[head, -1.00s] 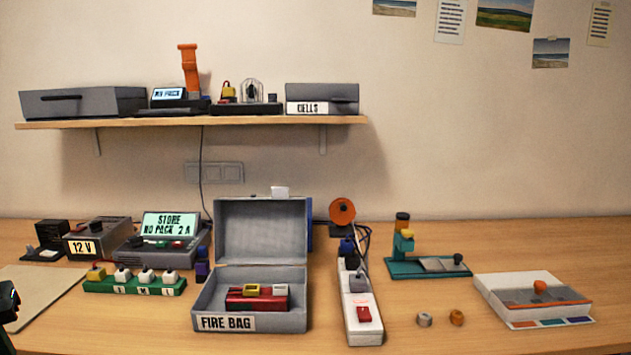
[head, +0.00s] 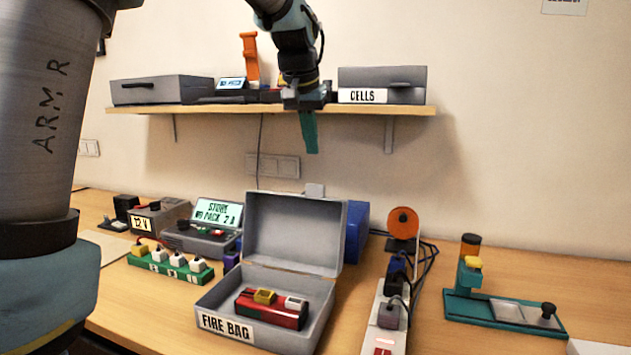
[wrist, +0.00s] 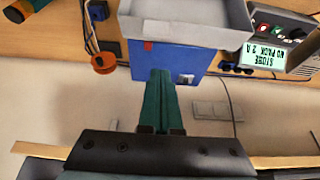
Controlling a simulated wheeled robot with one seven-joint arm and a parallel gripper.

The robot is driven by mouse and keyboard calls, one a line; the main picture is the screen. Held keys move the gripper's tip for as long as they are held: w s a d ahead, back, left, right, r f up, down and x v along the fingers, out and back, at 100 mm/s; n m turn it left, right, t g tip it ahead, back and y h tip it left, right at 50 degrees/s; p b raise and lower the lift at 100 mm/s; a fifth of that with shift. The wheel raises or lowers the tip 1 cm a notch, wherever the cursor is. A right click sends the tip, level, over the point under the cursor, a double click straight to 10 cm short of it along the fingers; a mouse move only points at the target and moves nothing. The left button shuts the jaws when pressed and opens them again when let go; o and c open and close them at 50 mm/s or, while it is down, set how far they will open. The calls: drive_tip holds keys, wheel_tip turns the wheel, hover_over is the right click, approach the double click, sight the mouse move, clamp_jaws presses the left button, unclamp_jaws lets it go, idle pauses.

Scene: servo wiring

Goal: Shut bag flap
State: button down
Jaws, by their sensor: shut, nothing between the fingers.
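The fire bag (head: 222,326) is a grey box labelled FIRE BAG on the table, with its flap (head: 293,232) standing open and upright at the back. A red pack (head: 270,310) with a yellow block on top lies inside it. My gripper (head: 311,150) is shut and empty, pointing down in front of the shelf, above and behind the raised flap. In the wrist view its teal fingers (wrist: 160,80) are together near a blue box (wrist: 172,65), and the grey flap (wrist: 185,22) shows at the top.
The shelf (head: 360,109) with a CELLS box (head: 380,85) is close to my gripper. A power strip (head: 385,320) with cables and an orange disc (head: 403,223) stand right of the bag. A charger (head: 205,235) and a green block (head: 170,264) stand left.

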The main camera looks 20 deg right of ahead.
drive_tip(key=p+x, duration=0.1)
drive_tip(key=x, duration=0.1)
drive_tip(key=p+x, duration=0.1)
drive_tip(key=x, duration=0.2)
drive_tip(key=s+p+x, duration=0.1)
drive_tip(key=x, duration=0.1)
drive_tip(key=shift+d+f, duration=0.2)
drive_tip(key=shift+f, duration=0.3)
drive_tip(key=shift+s+a+p, duration=0.5)
drive_tip(key=shift+a+b, duration=0.1)
drive_tip(key=shift+b, duration=0.25)
